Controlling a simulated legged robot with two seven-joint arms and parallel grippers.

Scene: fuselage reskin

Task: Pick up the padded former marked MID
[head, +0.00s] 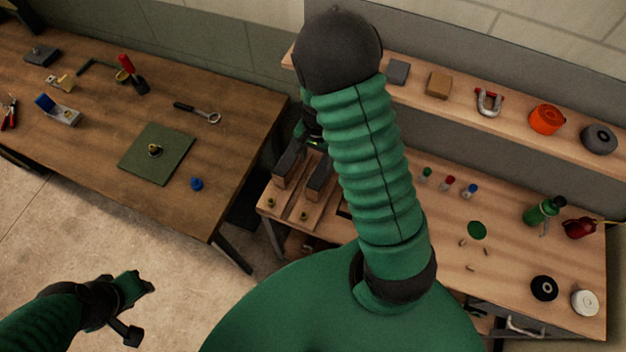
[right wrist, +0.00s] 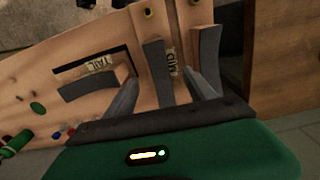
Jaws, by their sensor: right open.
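In the right wrist view my right gripper (right wrist: 163,95) is open, its two dark fingers pointing at the wooden bench. A grey upright former (right wrist: 154,72) stands between the fingertips, apart from both as far as I can tell. A tag (right wrist: 171,64) lies beside it, too turned and small to read surely. Another grey former (right wrist: 207,52) stands to its right. A curved grey piece (right wrist: 88,88) lies left, by a tag reading TAIL (right wrist: 98,66). In the head view the formers (head: 289,166) show beside my right arm, which hides most of that gripper. My left gripper (head: 133,309) hangs over the floor.
Bottles (head: 541,211) and small caps stand on the bench's right. A separate table (head: 95,150) with tools and a green mat (head: 140,168) is at left.

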